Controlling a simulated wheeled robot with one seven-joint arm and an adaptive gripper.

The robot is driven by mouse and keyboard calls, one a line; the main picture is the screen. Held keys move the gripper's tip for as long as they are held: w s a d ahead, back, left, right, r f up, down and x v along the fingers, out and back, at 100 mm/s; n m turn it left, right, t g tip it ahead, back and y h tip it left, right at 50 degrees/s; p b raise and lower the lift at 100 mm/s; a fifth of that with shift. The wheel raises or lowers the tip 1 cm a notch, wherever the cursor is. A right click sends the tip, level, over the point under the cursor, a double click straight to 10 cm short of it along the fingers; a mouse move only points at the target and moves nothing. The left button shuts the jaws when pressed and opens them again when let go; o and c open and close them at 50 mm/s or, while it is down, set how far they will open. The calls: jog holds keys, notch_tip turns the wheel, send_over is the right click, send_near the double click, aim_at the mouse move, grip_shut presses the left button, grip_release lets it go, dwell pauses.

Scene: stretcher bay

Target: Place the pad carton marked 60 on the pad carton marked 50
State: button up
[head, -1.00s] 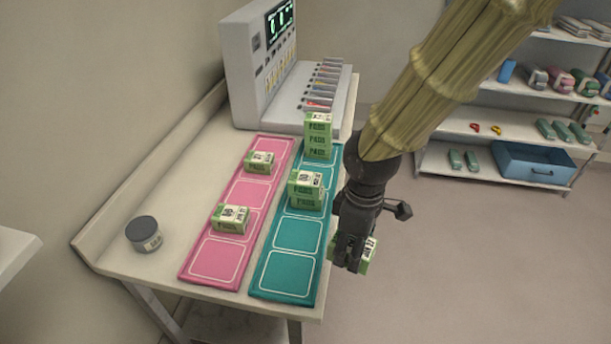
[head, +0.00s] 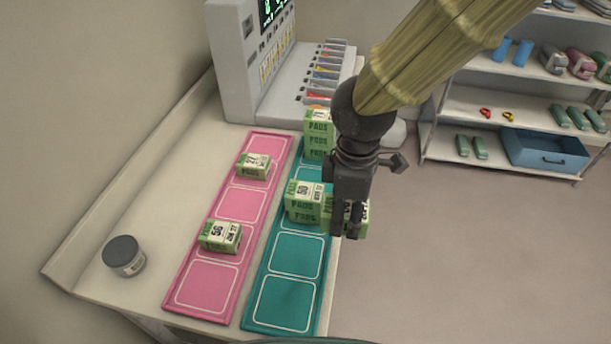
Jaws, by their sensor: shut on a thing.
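My gripper (head: 346,228) is shut on a green and white pad carton (head: 361,221), just right of the teal mat's middle stack. The gripper covers most of its label, so I cannot read its number. The carton that seems marked 50 (head: 304,190) is the top one of two on the teal mat (head: 262,304). The held carton overlaps the right side of that stack in the view and looks lower than its top. I cannot tell whether they touch.
A taller carton stack (head: 318,128) stands behind on the teal mat. The pink mat (head: 180,302) bears a far carton (head: 253,165) and a near one (head: 220,236). A dark-lidded jar (head: 124,256) stands at left. A grey machine (head: 238,75) is at the back.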

jog(key=p, duration=0.5)
send_over(305, 190)
jog(key=shift+f, duration=0.55)
jog(key=shift+f+p, duration=0.45)
jog(key=shift+f, duration=1.4)
jog(key=o, duration=1)
jog(key=shift+f, duration=0.15)
jog(key=shift+o, duration=0.7)
notch_tip(305, 190, up, 12)
jog(key=b, duration=0.2)
jog(key=shift+r+b, duration=0.2)
jog(key=shift+b, duration=0.1)
